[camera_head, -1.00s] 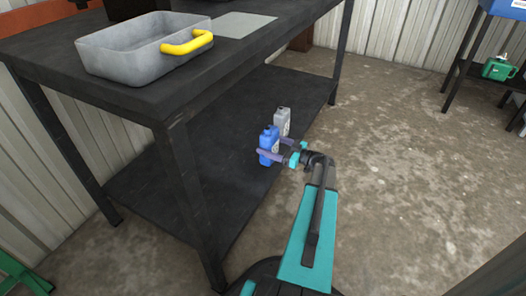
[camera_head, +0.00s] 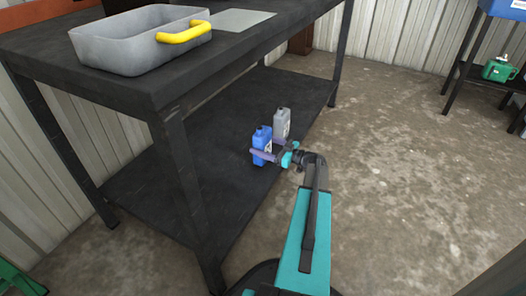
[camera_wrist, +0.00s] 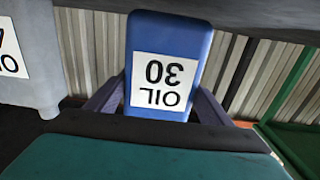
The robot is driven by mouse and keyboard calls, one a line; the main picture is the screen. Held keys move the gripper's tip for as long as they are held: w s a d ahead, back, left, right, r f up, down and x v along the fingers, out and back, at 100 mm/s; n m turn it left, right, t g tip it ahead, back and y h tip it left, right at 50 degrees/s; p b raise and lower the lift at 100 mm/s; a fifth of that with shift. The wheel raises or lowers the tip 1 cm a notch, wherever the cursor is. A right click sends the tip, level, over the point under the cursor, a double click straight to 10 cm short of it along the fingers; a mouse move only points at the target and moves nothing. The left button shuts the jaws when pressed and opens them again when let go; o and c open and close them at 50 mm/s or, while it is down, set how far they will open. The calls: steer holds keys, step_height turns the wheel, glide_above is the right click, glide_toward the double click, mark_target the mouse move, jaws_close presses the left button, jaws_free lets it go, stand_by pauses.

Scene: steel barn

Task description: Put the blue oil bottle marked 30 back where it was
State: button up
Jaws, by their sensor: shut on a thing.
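The blue oil bottle (camera_head: 262,143) is between the fingers of my gripper (camera_head: 268,150), at the right edge of the black bench's lower shelf (camera_head: 150,190). In the wrist view the blue bottle (camera_wrist: 168,62) shows a white label reading OIL 30, upside down in the picture. My gripper (camera_wrist: 160,100) is shut on it, one purple finger on each side. In the head view the bottle looks upright. I cannot tell whether its base touches the shelf. A grey bottle (camera_head: 282,122) stands just behind it on the shelf; it also shows in the wrist view (camera_wrist: 30,60).
A bench leg (camera_head: 188,200) stands left of my arm. A green can (camera_head: 497,70) is at far right. Concrete floor (camera_head: 400,150) is open to the right.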

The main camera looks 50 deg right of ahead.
steer(key=shift+f+b, duration=0.4)
steer(key=shift+f, duration=0.4)
steer(key=o, duration=1.5)
steer(key=shift+f, duration=0.15)
